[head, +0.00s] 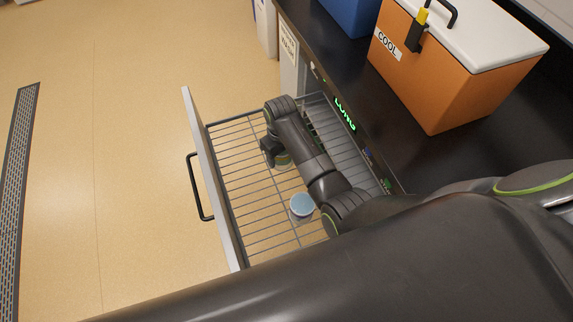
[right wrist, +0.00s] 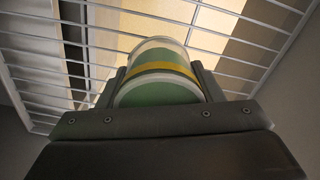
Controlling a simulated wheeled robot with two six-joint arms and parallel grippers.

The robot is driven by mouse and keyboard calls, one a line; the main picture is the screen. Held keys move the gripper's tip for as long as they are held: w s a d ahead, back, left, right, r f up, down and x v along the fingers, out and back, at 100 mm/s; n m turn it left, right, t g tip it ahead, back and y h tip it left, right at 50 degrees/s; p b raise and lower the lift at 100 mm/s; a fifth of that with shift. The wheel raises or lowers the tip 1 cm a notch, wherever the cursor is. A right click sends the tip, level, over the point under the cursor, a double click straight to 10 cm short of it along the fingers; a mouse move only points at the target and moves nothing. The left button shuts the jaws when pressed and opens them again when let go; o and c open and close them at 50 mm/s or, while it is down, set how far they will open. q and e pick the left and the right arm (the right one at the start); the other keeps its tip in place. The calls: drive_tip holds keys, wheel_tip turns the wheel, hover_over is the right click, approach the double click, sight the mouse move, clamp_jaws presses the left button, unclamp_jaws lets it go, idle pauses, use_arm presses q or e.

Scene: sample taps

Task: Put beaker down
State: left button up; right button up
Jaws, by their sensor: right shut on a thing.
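My right gripper (head: 274,158) reaches down into the open wire drawer (head: 235,172). In the right wrist view it is shut on a beaker (right wrist: 158,82) with green contents and a yellow band, held between the two fingers. In the head view the beaker (head: 283,160) shows only in part, under the gripper, over the wire floor of the drawer. I cannot tell whether its base touches the wires. My left gripper is not in view.
A second beaker with a blue top (head: 301,205) stands in the drawer, close to my right forearm. The drawer front has a black handle (head: 197,187). An orange cool box (head: 440,75) with a white lid stands on the black counter (head: 500,135). Bare wire floor lies left of the gripper.

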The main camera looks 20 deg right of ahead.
sight(282, 163)
drive_tip(key=shift+f, duration=0.85)
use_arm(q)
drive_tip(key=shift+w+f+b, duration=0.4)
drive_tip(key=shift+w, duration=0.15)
use_arm(e)
drive_tip(key=shift+f, duration=1.6)
drive_tip(key=shift+f, duration=0.15)
drive_tip(key=o, duration=1)
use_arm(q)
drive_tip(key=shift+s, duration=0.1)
use_arm(e)
drive_tip(key=shift+o, duration=0.2)
wheel_tip(282, 163, up, 11)
drive_tip(key=shift+r+p, duration=0.15)
drive_tip(key=shift+p, duration=0.75)
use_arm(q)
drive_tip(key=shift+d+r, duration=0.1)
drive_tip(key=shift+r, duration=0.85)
use_arm(e)
drive_tip(key=shift+r, duration=0.55)
